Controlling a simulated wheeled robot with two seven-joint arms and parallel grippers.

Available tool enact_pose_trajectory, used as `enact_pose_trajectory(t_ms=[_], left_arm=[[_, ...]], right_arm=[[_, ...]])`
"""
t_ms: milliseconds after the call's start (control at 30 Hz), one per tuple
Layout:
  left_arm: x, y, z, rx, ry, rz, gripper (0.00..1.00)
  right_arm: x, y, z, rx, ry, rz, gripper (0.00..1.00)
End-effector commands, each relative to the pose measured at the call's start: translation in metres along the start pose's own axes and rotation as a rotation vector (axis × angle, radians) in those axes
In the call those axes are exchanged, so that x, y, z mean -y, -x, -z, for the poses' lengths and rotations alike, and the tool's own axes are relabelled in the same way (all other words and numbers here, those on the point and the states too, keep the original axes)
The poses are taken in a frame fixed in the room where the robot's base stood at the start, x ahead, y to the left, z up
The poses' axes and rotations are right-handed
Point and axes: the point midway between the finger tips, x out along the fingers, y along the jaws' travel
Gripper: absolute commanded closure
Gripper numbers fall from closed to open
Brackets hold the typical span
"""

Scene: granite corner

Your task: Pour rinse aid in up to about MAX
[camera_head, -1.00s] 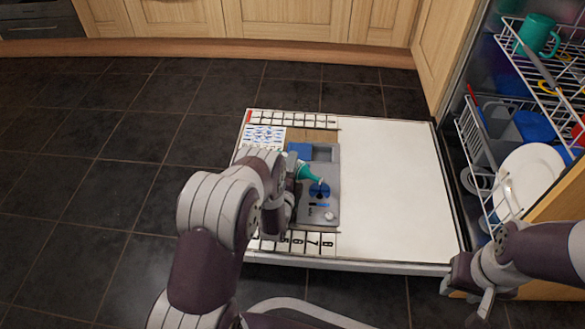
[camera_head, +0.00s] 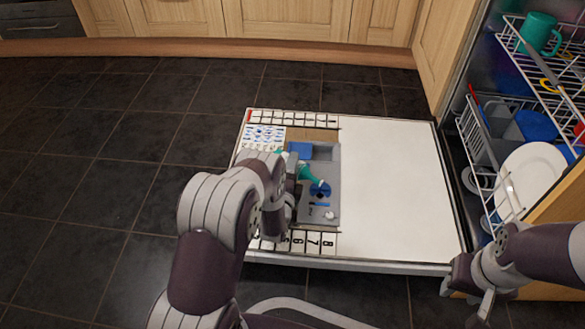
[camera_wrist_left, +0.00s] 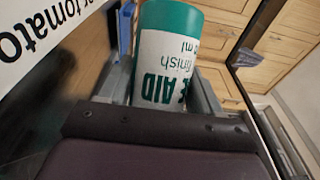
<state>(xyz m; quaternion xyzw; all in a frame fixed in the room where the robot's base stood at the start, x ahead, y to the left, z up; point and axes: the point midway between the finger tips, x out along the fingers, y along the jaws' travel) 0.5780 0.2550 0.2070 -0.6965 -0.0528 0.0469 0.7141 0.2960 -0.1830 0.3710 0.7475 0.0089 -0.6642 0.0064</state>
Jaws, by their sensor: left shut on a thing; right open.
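A teal bottle (camera_head: 309,174) with a white label reading "AID" and "finish" is in my left gripper (camera_head: 292,178). The bottle is tilted, its narrow spout pointing right and down over the blue round rinse-aid opening (camera_head: 320,190) of the grey dispenser (camera_head: 331,160). I cannot tell whether the spout touches the opening or whether liquid flows. The MAX mark is not readable. In the left wrist view the bottle's base and label (camera_wrist_left: 165,60) show between the fingers. My right gripper (camera_head: 485,303) is open and empty at the lower right, away from the dispenser.
The dispenser sits on the lowered white dishwasher door (camera_head: 395,180), with printed number and letter strips along its left part. At right, racks hold a white plate (camera_head: 530,180) and a green mug (camera_head: 540,34). Dark tiled floor lies left of the door.

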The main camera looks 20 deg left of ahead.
Motion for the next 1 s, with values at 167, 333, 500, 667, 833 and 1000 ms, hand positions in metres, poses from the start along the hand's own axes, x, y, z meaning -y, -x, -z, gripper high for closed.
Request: enact_pose_trajectory(t_ms=[167, 333, 500, 667, 833, 1000], left_arm=[[0.001, 0.000, 0.000, 0.000, 0.000, 0.002, 0.77], [0.001, 0.000, 0.000, 0.000, 0.000, 0.002, 0.77], [-0.003, 0.000, 0.000, 0.000, -0.020, 0.010, 0.77], [-0.007, 0.000, 0.001, 0.000, -0.070, 0.029, 0.77], [-0.005, 0.000, 0.001, 0.000, -0.075, 0.031, 0.77], [-0.005, 0.000, 0.001, 0.000, -0.074, 0.031, 0.77]], right_arm=[[0.000, 0.000, 0.000, 0.000, 0.000, 0.000, 0.57], [0.000, 0.000, 0.000, 0.000, 0.000, 0.000, 0.57], [0.000, -0.004, -0.001, 0.000, 0.000, 0.000, 0.57], [0.000, -0.010, -0.001, 0.000, 0.000, 0.000, 0.57], [0.000, -0.009, -0.001, 0.000, 0.000, 0.000, 0.57], [0.000, -0.009, -0.001, 0.000, 0.000, 0.000, 0.57]])
